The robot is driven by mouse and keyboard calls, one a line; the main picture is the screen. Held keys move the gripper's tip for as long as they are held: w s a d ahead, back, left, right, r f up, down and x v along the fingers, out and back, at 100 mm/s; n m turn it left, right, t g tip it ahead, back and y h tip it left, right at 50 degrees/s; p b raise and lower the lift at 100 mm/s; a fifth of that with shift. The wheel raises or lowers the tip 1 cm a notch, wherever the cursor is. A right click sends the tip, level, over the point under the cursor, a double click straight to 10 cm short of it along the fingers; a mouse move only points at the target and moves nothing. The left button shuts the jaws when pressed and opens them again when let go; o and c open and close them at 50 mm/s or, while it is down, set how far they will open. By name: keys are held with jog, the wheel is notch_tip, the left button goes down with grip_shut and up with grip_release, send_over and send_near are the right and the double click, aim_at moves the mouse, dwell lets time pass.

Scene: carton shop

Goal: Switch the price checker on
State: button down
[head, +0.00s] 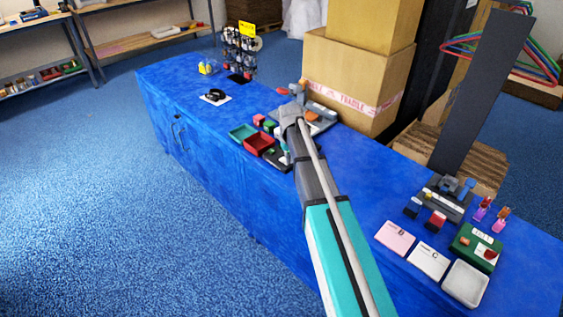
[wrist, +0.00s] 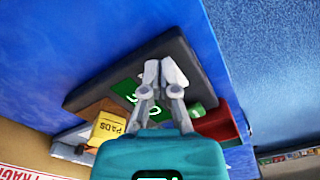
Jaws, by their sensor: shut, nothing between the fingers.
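My gripper (wrist: 162,72) is shut and empty in the wrist view, its fingertips over a dark grey slab-like device (wrist: 110,86). The device has a green panel (wrist: 128,92) with white markings, partly hidden behind the fingers. It may be the price checker; I cannot make out a switch on it. Contact between the fingertips and the device cannot be told. In the head view the dark device (head: 272,157) lies near the table's front edge, beside a red tray (head: 258,143). There my gripper (head: 286,160) points down and is largely hidden by my arm.
The red tray (wrist: 215,120) and a yellow PADS box (wrist: 107,128) stand close to the fingers.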

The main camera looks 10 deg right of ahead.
jog(key=shift+f, duration=0.15)
jog(key=shift+r+p, duration=3.45)
jog(key=shift+r, duration=0.1)
jog(key=s+r+p, duration=0.3)
jog(key=s, duration=0.9)
jog(key=s+a+r+p, duration=0.1)
jog(key=s+r+p, duration=0.2)
jog(key=s, duration=0.9)
jog(key=shift+a+r+m+p, duration=0.15)
jog(key=shift+r+m+p, duration=0.15)
jog(key=shift+m, duration=0.1)
